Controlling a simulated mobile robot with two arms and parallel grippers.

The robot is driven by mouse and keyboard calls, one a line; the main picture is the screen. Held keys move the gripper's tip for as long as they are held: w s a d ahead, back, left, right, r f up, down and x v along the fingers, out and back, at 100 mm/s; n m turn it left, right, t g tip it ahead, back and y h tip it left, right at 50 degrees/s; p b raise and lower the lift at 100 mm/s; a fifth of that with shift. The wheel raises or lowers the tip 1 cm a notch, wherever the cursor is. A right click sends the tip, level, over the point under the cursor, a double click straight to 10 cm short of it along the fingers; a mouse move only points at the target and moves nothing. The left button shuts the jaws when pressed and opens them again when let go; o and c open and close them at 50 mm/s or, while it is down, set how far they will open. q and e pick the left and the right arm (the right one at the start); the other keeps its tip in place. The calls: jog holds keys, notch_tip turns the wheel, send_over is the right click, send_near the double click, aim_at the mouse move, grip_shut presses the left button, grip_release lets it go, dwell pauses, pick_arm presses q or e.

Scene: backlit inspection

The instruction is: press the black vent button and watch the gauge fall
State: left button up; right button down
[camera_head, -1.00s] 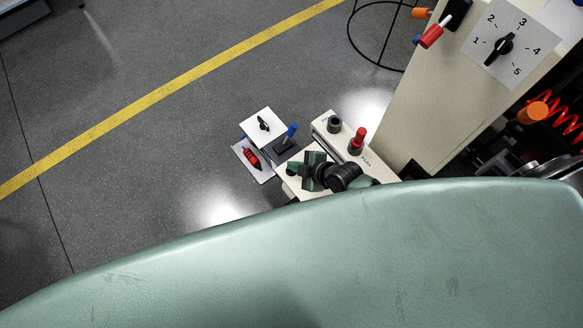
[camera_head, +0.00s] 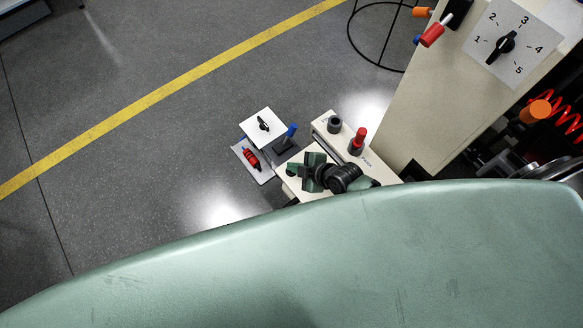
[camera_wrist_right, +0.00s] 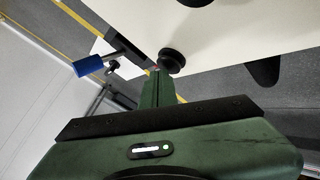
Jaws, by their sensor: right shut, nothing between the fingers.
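My right gripper (camera_head: 308,172) is a dark green tool over the cream box low in the middle of the head view. In the right wrist view its shut, empty fingers (camera_wrist_right: 158,78) point at a round black button (camera_wrist_right: 171,60) on a cream panel. The fingertips are right at the button's near edge; I cannot tell whether they touch it. In the head view the gripper and its wrist cover that part of the box, and I cannot make out the button surely. No gauge face is identifiable in either view. My left gripper is not in view.
Beside the gripper stand a black knob (camera_head: 334,124), a red knob (camera_head: 357,141) and a blue-handled lever (camera_head: 288,136). A white plate with a black pointer (camera_head: 264,126) is to the left. A numbered dial (camera_head: 507,44) is upper right. Floor left is free.

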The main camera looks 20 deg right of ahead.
jog(key=shift+r+p, duration=0.8)
notch_tip(320, 180, up, 5)
jog(key=p, duration=0.5)
jog(key=shift+r, duration=0.1)
jog(key=shift+s, duration=0.1)
dwell(0.7)
